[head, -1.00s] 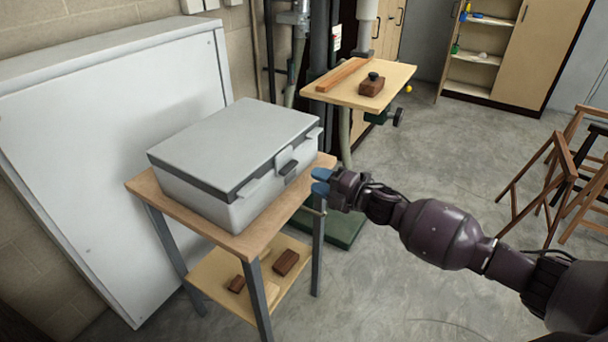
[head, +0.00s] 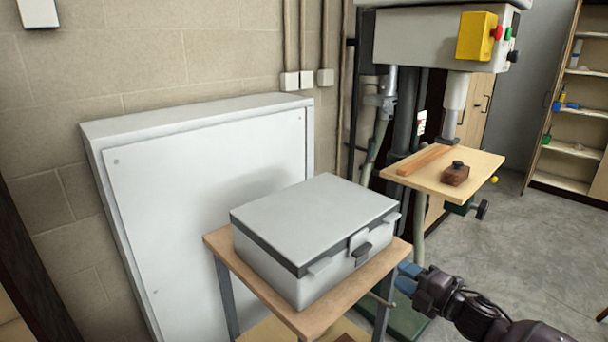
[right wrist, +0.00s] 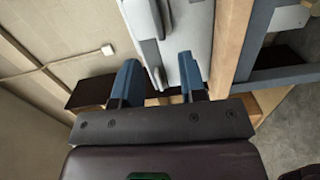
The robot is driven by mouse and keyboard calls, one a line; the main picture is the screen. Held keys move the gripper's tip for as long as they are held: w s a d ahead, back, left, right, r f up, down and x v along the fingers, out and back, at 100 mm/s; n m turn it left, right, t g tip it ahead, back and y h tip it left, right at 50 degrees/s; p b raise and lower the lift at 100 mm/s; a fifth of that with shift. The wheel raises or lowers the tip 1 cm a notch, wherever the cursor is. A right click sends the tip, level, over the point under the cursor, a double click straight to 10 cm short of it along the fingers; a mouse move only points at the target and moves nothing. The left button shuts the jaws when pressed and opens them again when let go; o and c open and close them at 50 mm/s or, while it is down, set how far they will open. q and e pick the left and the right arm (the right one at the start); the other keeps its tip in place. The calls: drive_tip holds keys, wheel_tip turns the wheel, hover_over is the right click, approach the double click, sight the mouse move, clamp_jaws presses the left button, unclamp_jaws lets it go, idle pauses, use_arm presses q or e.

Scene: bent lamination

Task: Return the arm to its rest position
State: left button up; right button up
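My right gripper (head: 408,278) is in the head view, just right of the small wooden table (head: 345,296). Its blue fingers point left toward the table's edge. In the right wrist view the two fingers of the right gripper (right wrist: 160,85) stand apart with nothing held between them. Beyond them shows the grey case (right wrist: 185,32). In the head view the case (head: 312,222) sits closed on the table, with its latch facing the gripper side. My left gripper is not in view.
A drill press with a wooden work table (head: 480,178) stands behind, holding a wooden strip (head: 424,160) and a brown block (head: 455,174). A large white panel (head: 210,200) leans at the wall. Open floor (head: 540,255) lies to the right.

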drive_tip(key=s+f+m+g+h, duration=0.1)
drive_tip(key=s+f+m+h, duration=0.2)
drive_tip(key=s+f+m, duration=0.3)
drive_tip(key=s+f+m+g+h, duration=0.1)
drive_tip(key=s+f+m+h, duration=0.3)
drive_tip(key=s, duration=1)
drive_tip(key=s+a+f+m+g+h, duration=0.1)
drive_tip(key=s+f+m+h, duration=0.2)
drive_tip(key=s+f+m, duration=0.6)
drive_tip(key=s+m, duration=0.2)
drive_tip(key=m, duration=0.2)
drive_tip(key=shift+f+m, duration=0.25)
drive_tip(key=shift+m, duration=0.05)
